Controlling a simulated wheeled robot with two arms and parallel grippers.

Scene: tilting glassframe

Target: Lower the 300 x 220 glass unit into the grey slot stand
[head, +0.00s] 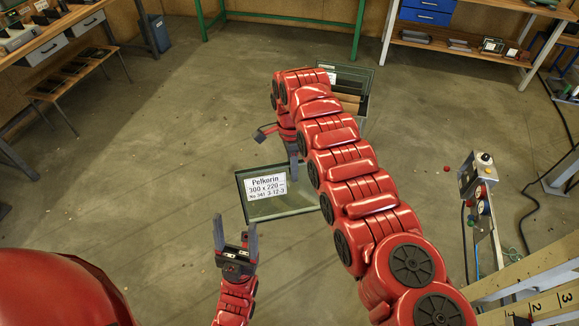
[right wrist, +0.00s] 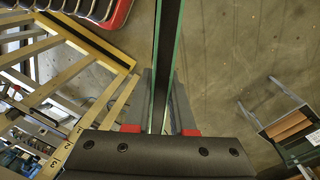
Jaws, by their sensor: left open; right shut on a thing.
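The glass unit (head: 283,207) is a greenish pane with a white label reading "Pelkorin 300 x 220". It hangs tilted in the middle of the head view, above the floor. My right gripper (head: 292,160) is at its upper edge, partly hidden by my arm. In the right wrist view the glass unit (right wrist: 168,35) is edge-on between the fingers of my right gripper (right wrist: 161,90), which is shut on it. My left gripper (head: 236,232) is open and empty, below and left of the glass, apart from it. I cannot clearly pick out the grey slot stand.
A crate-like holder (head: 362,78) with a pane and brown boards stands behind my right arm. A numbered wooden rack (head: 545,300) is at lower right, near a control box on a post (head: 478,172). Benches line the left and back. The floor left of the glass is clear.

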